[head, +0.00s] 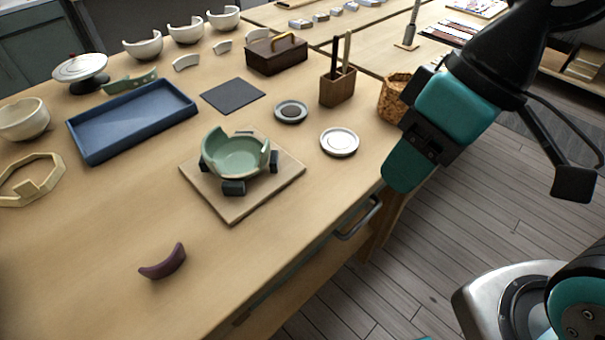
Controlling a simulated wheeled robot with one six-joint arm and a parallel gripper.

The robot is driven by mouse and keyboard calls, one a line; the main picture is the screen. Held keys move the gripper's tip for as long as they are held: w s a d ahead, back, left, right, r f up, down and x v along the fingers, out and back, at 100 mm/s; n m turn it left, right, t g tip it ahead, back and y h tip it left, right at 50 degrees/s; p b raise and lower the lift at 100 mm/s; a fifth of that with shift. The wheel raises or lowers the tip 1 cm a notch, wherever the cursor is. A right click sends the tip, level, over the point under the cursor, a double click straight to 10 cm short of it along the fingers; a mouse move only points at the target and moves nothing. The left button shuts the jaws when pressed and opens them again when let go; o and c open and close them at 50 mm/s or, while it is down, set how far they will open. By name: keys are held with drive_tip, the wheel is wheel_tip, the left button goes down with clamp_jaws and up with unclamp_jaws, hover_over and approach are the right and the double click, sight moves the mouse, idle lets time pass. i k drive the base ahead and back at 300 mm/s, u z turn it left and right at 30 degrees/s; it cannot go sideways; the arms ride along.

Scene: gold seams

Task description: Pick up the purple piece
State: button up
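The purple piece (163,262) is a small curved shard lying on the wooden table near its front edge, at the lower left of the head view. Nothing touches it. My gripper (402,170) hangs at the right, past the table's front edge, well to the right of and above the purple piece. Its teal end is seen from the side, so I cannot tell whether the fingers are apart. No object shows in it.
A broken green bowl (238,157) sits in dark supports on a square board (213,201), between my gripper and the purple piece. A blue tray (84,146), white dish (339,142) and brush holder (338,88) stand behind. The table around the purple piece is clear.

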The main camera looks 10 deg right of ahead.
sight(171, 263)
drive_tip(key=u, duration=0.3)
drive_tip(key=k, duration=0.35)
drive_tip(key=u, duration=0.9)
